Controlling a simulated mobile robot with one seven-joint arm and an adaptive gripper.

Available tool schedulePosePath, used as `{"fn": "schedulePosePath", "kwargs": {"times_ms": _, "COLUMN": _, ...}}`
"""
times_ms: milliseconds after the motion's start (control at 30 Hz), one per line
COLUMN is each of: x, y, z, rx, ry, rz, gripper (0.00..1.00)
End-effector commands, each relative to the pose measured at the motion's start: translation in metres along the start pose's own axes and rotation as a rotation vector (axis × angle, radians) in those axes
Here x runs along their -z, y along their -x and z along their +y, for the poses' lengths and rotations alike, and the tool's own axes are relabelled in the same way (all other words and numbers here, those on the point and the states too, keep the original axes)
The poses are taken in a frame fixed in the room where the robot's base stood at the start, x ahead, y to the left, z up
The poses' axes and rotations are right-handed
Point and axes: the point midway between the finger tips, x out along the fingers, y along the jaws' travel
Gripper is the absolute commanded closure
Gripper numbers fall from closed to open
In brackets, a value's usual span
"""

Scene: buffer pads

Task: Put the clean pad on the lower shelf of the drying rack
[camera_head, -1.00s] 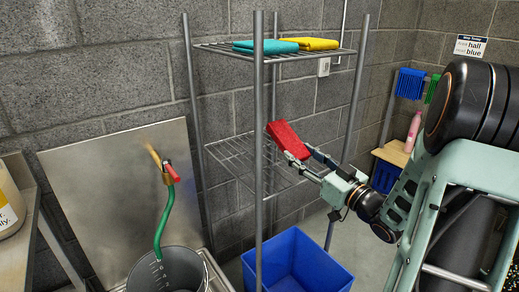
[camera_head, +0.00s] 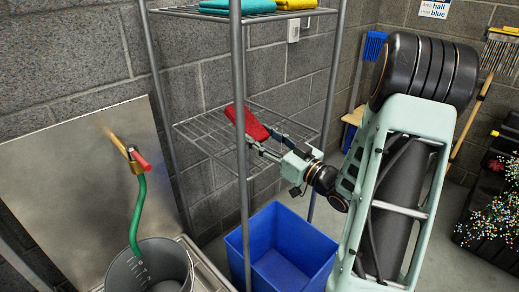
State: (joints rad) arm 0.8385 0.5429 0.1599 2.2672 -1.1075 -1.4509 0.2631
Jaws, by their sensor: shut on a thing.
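My gripper (camera_head: 262,142) is shut on a red pad (camera_head: 246,123), which is tilted between the fingers. The drying rack (camera_head: 240,170) has grey posts and two wire shelves. The pad and fingers show in front of or over the lower wire shelf (camera_head: 200,130); I cannot tell whether the pad touches it. A front post of the rack covers a small part of the pad. The upper shelf (camera_head: 210,15) bears a folded teal pad (camera_head: 236,6) and a folded yellow pad (camera_head: 290,4), cut by the top edge.
A blue bin (camera_head: 280,268) stands on the floor under the rack. A grey bucket (camera_head: 150,268) with a green hose (camera_head: 137,215) is at the lower left, by a metal panel (camera_head: 75,190).

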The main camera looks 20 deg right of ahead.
Motion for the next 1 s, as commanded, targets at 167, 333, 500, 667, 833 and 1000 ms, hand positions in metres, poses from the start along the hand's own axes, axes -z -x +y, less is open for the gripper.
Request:
{"fn": "schedulePosePath", "kwargs": {"times_ms": 167, "x": -0.023, "y": 0.002, "z": 0.000, "rx": 0.000, "ry": -0.002, "rz": -0.001, "gripper": 0.80}}
{"fn": "schedulePosePath", "kwargs": {"times_ms": 333, "x": -0.037, "y": 0.004, "z": 0.000, "rx": 0.000, "ry": 0.000, "rz": 0.001, "gripper": 0.80}}
{"fn": "schedulePosePath", "kwargs": {"times_ms": 500, "x": -0.036, "y": 0.004, "z": 0.000, "rx": 0.000, "ry": 0.001, "rz": 0.001, "gripper": 0.80}}
{"fn": "schedulePosePath", "kwargs": {"times_ms": 667, "x": -0.041, "y": 0.004, "z": 0.000, "rx": 0.000, "ry": 0.001, "rz": 0.001, "gripper": 0.80}}
{"fn": "schedulePosePath", "kwargs": {"times_ms": 833, "x": -0.040, "y": 0.004, "z": 0.000, "rx": 0.000, "ry": 0.000, "rz": 0.000, "gripper": 0.39}}
{"fn": "schedulePosePath", "kwargs": {"times_ms": 1000, "x": -0.040, "y": 0.004, "z": 0.000, "rx": 0.000, "ry": 0.000, "rz": 0.000, "gripper": 0.38}}
